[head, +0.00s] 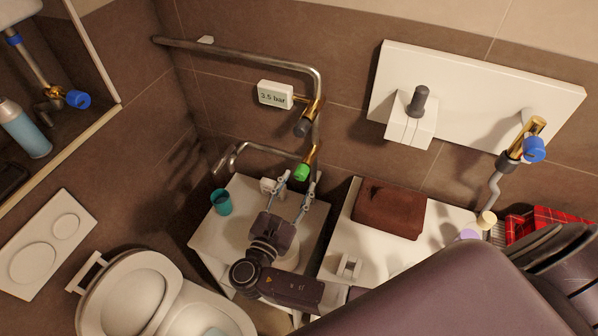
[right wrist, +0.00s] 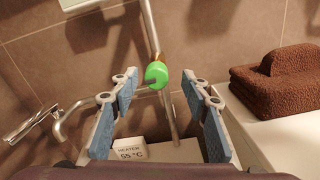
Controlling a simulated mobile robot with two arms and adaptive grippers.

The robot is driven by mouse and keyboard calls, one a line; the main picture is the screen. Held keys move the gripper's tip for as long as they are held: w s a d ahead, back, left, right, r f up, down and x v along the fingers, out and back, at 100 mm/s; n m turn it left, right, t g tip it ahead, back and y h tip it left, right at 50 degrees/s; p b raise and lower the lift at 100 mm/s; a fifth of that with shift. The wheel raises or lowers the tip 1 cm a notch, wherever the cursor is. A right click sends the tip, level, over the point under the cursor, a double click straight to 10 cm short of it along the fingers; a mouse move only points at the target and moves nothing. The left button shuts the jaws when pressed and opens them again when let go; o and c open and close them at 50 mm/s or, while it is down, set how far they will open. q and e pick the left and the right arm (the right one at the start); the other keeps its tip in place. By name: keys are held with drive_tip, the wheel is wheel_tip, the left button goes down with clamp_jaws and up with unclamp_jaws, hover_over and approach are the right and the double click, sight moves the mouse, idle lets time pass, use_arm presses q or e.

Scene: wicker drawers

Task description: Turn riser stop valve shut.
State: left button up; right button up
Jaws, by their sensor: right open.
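Several valve knobs show, and no label in view names the riser stop valve. A green knob (head: 301,172) sits on a brass fitting on the steel pipe against the tiled wall; it also shows in the right wrist view (right wrist: 156,74), with a slot-like dark mark on its face. Above it on the same pipe is a dark knob (head: 303,127) below a "3.5 bar" display (head: 273,95). My right gripper (head: 299,180) is open and empty. Its blue-padded fingers (right wrist: 160,88) point towards the green knob, one on either side in the picture, without visible contact.
A teal cup (head: 221,201) stands left of my right gripper. A brown towel (head: 390,208) lies on a white cabinet to the right. A "HEATER 55 °C" display (right wrist: 130,150) sits below the green knob. Blue knobs (head: 77,99) (head: 534,149) are farther off. A toilet stands lower left.

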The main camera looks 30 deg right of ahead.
sight(299, 177)
drive_tip(key=x, duration=0.3)
drive_tip(key=shift+w+a+f, duration=0.1)
drive_tip(key=shift+w+a, duration=0.05)
drive_tip(key=shift+a, duration=0.05)
drive_tip(key=shift+w+d+f, duration=0.1)
drive_tip(key=shift+w+d, duration=0.15)
drive_tip(key=c, duration=0.7)
use_arm(q)
drive_tip(key=shift+w+a+r, duration=0.15)
drive_tip(key=shift+w+r, duration=0.25)
drive_tip(key=shift+w, duration=0.2)
use_arm(e)
drive_tip(key=c, duration=0.5)
